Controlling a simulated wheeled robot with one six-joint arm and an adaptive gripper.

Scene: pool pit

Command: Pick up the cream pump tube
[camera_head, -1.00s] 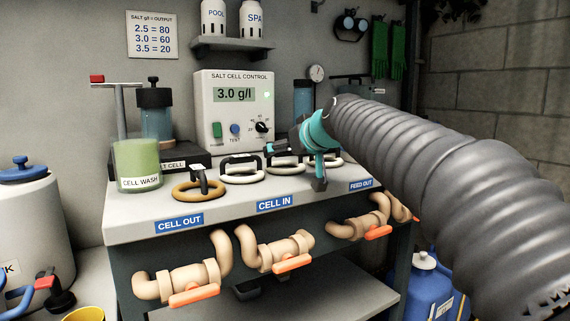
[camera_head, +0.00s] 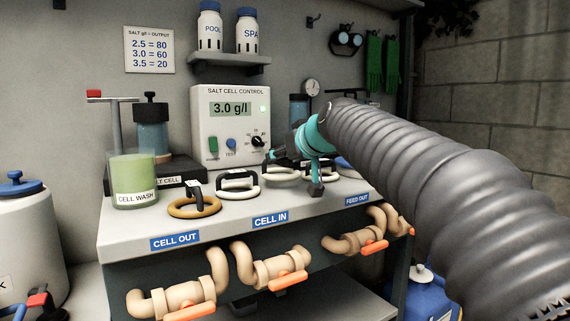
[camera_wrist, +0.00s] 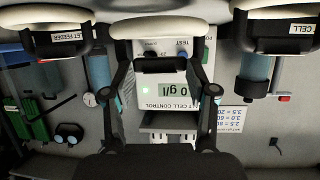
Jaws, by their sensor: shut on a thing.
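The cream pump tube (camera_head: 281,178) is a pale loop with a dark clip, in the row of looped tubes on the bench. In the wrist view its loop (camera_wrist: 165,27) is at the top centre, upside down. My gripper (camera_head: 275,157) reaches it from the right and is shut on its dark clip. The wrist view shows both fingers (camera_wrist: 165,66) on either side of the clip. Teal gripper parts and my arm partly hide the bench behind. I cannot tell whether the loop is clear of the bench top.
A tan loop (camera_head: 194,207) and a white loop (camera_head: 238,191) lie left of it; another pale loop (camera_head: 322,178) is close on the right. The salt cell control box (camera_head: 231,125) stands behind. The green cell wash jar (camera_head: 134,182) is at the left. The bench's front strip is clear.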

